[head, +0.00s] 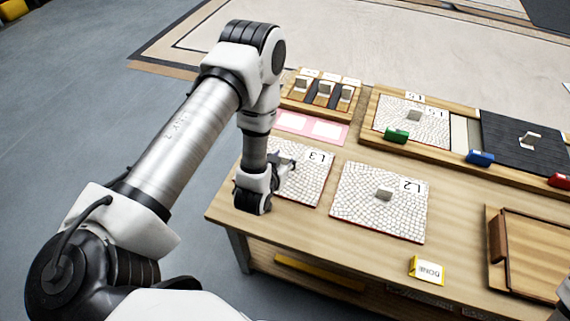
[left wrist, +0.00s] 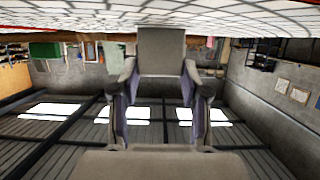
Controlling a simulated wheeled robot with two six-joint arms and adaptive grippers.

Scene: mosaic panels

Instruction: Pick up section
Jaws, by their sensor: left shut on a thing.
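The mosaic section marked L3 (head: 315,182), a white cobbled panel, lies at the table's left side. My left gripper (head: 285,170) is over it, shut on its grey block handle (left wrist: 161,48). In the left wrist view the handle stands between the two fingertips (left wrist: 160,78), against the white mosaic surface (left wrist: 240,18). I cannot tell whether L3 touches the table. My right gripper is not in view.
A wooden frame (head: 372,110) at the back holds section L1 (head: 425,115) and a dark panel (head: 520,150). Green (head: 397,136) and blue (head: 480,158) blocks sit on its front edge.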

